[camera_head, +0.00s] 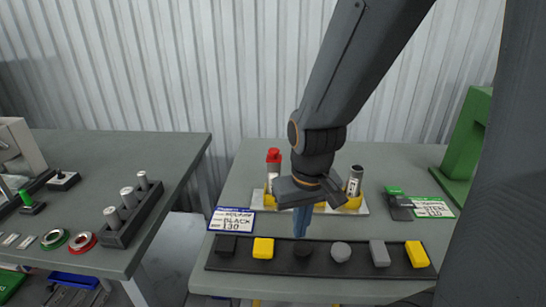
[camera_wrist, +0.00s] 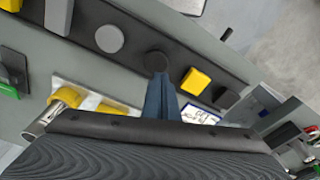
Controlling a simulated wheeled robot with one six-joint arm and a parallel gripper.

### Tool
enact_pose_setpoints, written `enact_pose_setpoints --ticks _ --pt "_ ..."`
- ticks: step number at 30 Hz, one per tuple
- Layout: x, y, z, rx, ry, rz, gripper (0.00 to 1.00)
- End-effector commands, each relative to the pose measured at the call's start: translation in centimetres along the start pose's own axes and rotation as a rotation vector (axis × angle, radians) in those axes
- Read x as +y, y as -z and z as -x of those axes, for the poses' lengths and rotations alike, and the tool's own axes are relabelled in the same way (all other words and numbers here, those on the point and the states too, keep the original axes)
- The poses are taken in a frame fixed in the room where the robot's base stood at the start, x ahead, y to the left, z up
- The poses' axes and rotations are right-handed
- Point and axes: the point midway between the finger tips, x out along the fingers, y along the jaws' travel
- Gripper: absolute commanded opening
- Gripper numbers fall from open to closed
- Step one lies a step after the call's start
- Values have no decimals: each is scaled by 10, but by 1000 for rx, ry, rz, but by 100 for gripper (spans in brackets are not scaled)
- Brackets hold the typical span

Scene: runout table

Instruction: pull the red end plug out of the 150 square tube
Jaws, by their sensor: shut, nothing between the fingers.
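The red end plug (camera_head: 273,155) sits at the top of an upright pale tube (camera_head: 273,168) at the back left of the yellow holder (camera_head: 258,199). I cannot read that tube's size or tell whether it is square. A second tube (camera_head: 355,182), open at the top, stands at the holder's right; a tube (camera_wrist: 58,110) shows at left in the wrist view. My gripper (camera_head: 301,235) points down, shut and empty, in front of the holder and close to a round black plug (camera_head: 303,251). Its blue fingers (camera_wrist: 162,80) are together in the wrist view. My wrist hides the holder's middle.
A black mat (camera_head: 222,262) with several loose plugs lies along the front edge. Labels reading BLACK 130 (camera_head: 232,220) and STEEL 110 (camera_head: 433,207) flank the holder. A green block (camera_head: 470,140) stands at right. A side table (camera_head: 150,145) at left bears a tube rack (camera_head: 140,216).

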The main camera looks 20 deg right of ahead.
Motion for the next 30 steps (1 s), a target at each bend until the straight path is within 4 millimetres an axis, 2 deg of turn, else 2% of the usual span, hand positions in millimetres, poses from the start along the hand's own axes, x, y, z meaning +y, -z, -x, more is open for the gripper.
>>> enact_pose_setpoints --ticks 3,4,8,12,14,30 --pt "0 0 0 0 0 0 0" --pt "0 0 0 0 0 0 3" --pt "0 4 2 5 -2 47 25" --pt "1 23 9 21 -13 265 49" --pt "1 34 14 30 -23 412 56" --pt "-4 142 72 35 -199 1824 56"
